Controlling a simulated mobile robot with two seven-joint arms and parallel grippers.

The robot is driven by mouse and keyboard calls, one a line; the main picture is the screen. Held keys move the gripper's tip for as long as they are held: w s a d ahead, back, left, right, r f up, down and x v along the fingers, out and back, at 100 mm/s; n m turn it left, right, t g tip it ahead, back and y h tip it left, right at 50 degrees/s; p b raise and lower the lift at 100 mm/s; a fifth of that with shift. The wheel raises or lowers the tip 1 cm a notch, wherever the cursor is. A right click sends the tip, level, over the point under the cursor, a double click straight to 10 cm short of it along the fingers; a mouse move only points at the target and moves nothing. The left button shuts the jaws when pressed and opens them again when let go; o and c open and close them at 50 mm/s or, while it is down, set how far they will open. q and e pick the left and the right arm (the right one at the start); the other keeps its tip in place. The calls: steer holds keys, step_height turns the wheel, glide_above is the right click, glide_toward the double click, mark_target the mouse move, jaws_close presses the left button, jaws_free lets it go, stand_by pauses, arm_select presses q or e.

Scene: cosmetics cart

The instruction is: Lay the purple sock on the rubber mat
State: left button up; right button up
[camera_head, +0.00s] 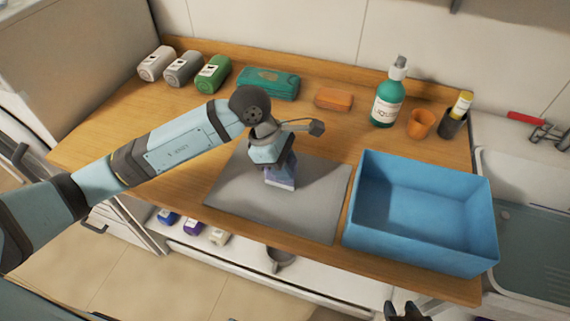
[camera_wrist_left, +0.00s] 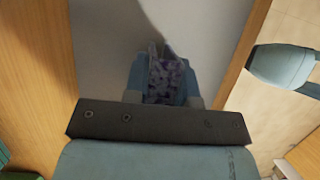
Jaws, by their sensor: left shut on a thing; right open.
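The purple sock (camera_head: 281,183) is a small patterned purple bundle at the middle of the grey rubber mat (camera_head: 310,213). My left gripper (camera_head: 279,172) points down over the mat and is shut on the sock. The sock also shows between its fingers in the left wrist view (camera_wrist_left: 168,78). The fingers hide part of the sock, and I cannot tell whether it touches the mat. My right gripper (camera_head: 406,312) is open at the bottom edge of the head view, only partly visible and away from the mat.
A blue bin (camera_head: 420,240) stands right of the mat. Behind are a teal pack (camera_head: 268,83), an orange block (camera_head: 333,99), a green pump bottle (camera_head: 388,105) and an orange cup (camera_head: 421,124). Several rolled items lie back left, including a green one (camera_head: 212,74).

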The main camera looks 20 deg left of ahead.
arm_select(q)
steer(key=shift+f, duration=0.15)
steer(key=o, duration=0.9)
steer(key=shift+r, duration=0.2)
steer(key=v, duration=1.2)
steer(key=shift+f, duration=0.1)
